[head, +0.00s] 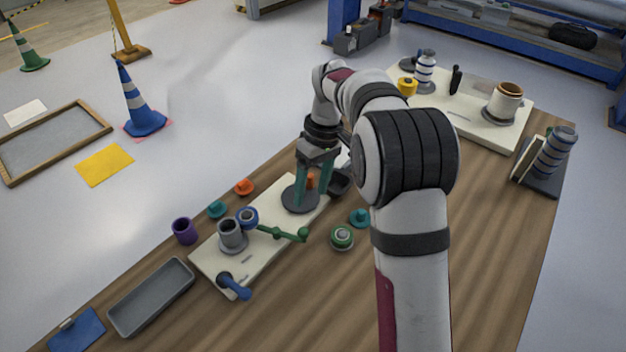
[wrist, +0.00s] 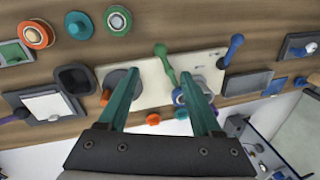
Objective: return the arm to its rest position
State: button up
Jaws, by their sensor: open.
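My gripper (head: 313,190) is at the far end of the cream board (head: 268,258), pointing down, its two teal fingers close to a dark round base (head: 300,200). An orange post (head: 310,182) shows between or behind the fingers; I cannot tell which. In the wrist view, my gripper (wrist: 160,78) has its fingers wide apart with nothing held between them. The left finger partly covers the dark round base (wrist: 122,80). The right finger is near a blue ring (wrist: 178,97). My arm is extended over the wooden table in the head view.
The board carries a grey cup (head: 231,235), green lever (head: 280,233) and blue handle (head: 235,286). Loose pieces nearby include a green roller (head: 342,237), teal knob (head: 360,217) and purple cup (head: 184,231). A grey tray (head: 151,296) lies at front left. A second board (head: 460,110) stands behind.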

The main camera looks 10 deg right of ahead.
jog(key=shift+w+d+r, duration=0.1)
jog(key=shift+r, duration=0.5)
jog(key=shift+w+d+r, duration=0.1)
jog(key=shift+r, duration=0.45)
jog(key=s+r+m, duration=0.4)
jog(key=s+r, duration=0.1)
jog(key=s, duration=0.5)
jog(key=s+d+f+m+t, duration=0.1)
jog(key=s+f+m, duration=0.2)
jog(key=s, duration=1.9)
jog(key=m, duration=0.5)
jog(key=shift+m, duration=0.3)
